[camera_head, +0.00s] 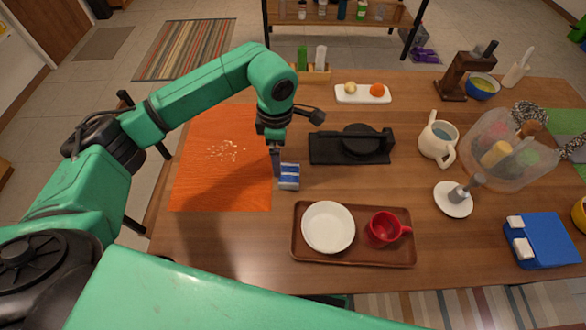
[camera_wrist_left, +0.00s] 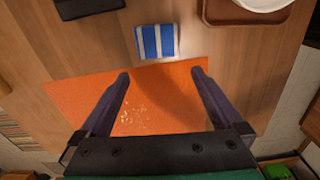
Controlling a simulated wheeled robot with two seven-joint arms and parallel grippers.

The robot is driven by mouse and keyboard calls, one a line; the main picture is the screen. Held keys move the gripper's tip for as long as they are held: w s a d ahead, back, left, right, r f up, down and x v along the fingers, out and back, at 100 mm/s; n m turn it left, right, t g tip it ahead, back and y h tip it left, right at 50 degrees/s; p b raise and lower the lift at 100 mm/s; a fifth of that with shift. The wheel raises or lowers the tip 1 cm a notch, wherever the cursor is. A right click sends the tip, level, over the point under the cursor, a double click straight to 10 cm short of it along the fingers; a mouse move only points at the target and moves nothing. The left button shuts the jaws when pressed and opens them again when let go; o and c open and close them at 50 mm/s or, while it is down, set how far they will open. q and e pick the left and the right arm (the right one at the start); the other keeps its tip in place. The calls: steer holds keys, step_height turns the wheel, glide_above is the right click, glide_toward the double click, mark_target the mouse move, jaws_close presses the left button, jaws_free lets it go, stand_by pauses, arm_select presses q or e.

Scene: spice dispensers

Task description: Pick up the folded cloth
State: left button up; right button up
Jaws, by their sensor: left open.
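The folded cloth (camera_head: 289,177), blue with white stripes, lies flat on the wooden table at the right edge of the orange mat. In the left wrist view the cloth (camera_wrist_left: 156,41) is beyond the fingertips, roughly centred between them. My left gripper (camera_head: 276,165) points down just left of the cloth in the head view, partly seen edge-on. In the left wrist view the left gripper (camera_wrist_left: 160,74) has its fingers wide apart with nothing between them, over the mat. My right gripper is not in view.
The orange mat (camera_head: 205,185) carries scattered crumbs. A brown tray (camera_head: 365,254) with a white plate (camera_head: 328,227) and red mug (camera_head: 383,229) lies in front of the cloth. A black press (camera_head: 350,145) stands behind right. A white pitcher (camera_head: 437,138) stands further right.

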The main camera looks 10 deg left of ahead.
mark_target(283, 172)
arm_select(q)
steer(key=f, duration=0.3)
steer(key=shift+w+d+f, duration=0.2)
steer(key=shift+d+f, duration=0.05)
step_height(283, 172, down, 2)
steer(key=shift+w+f+p, duration=0.1)
steer(key=shift+f+p, duration=0.15)
steer(key=shift+p, duration=0.7)
step_height(283, 172, down, 3)
steer(key=shift+f, duration=0.2)
steer(key=shift+c, duration=0.9)
steer(key=c, duration=0.8)
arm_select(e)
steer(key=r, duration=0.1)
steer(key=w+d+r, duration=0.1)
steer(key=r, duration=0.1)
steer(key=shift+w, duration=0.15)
arm_select(q)
steer(key=shift+r, duration=0.1)
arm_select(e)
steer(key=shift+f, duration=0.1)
arm_select(q)
step_height(283, 172, up, 20)
steer(key=b, duration=0.3)
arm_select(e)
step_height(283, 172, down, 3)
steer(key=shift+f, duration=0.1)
